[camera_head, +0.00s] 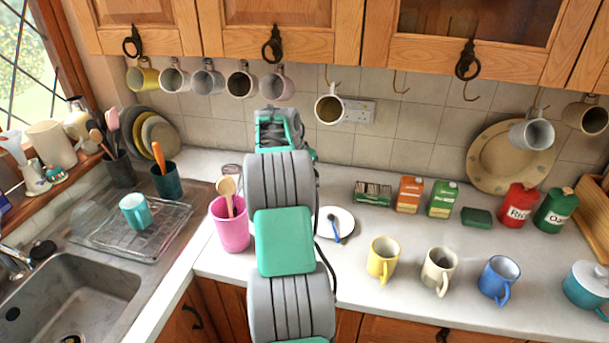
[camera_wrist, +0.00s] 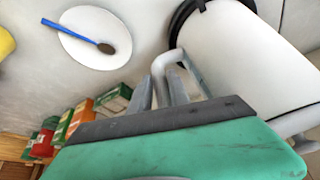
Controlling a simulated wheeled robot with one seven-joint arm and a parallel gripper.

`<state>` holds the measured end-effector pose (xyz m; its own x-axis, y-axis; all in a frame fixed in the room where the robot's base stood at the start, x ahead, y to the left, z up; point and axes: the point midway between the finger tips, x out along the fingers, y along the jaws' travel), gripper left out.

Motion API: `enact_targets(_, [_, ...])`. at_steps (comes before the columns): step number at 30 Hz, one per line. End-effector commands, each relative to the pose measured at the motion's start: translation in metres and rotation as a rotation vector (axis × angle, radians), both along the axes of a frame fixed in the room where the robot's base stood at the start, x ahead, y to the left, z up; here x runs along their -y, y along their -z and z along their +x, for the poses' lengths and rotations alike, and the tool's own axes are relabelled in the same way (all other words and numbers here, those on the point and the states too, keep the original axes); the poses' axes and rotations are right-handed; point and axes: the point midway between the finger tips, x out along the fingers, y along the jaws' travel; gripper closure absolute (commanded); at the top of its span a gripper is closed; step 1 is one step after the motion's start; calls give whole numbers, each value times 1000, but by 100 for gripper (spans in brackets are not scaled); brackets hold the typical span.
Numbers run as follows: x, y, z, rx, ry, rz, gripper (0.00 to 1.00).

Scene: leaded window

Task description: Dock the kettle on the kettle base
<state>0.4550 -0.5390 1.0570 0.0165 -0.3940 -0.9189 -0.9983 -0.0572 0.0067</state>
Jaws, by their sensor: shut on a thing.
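The kettle (camera_wrist: 250,60) is a white, rounded body with a pale grey handle (camera_wrist: 176,60), close up at the right of the wrist view. My gripper (camera_wrist: 164,82) is shut on the handle, with its grey fingers at the handle's bend. A black ring (camera_wrist: 182,14) shows at the kettle's upper-left end. I cannot tell whether it is the kettle's own rim or the kettle base, or whether a gap lies between them. In the head view my arm covers the kettle and gripper.
Yellow (camera_head: 382,260), cream (camera_head: 438,270) and blue (camera_head: 498,279) mugs stand along the front. Boxes (camera_head: 409,194) stand behind.

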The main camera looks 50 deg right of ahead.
Motion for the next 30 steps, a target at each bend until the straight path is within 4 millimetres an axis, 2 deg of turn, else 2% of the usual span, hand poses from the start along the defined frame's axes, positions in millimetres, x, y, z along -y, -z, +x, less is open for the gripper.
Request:
enact_targets(2, [2,-6,2,9,1,-10,100])
enact_targets(22, [1,7,1,6,0,-7,100])
enact_targets(23, [1,7,1,6,0,-7,78])
enact_targets(26, [1,7,1,4,-1,-5,70])
enact_targets(30, [1,8,1,2,0,-3,70])
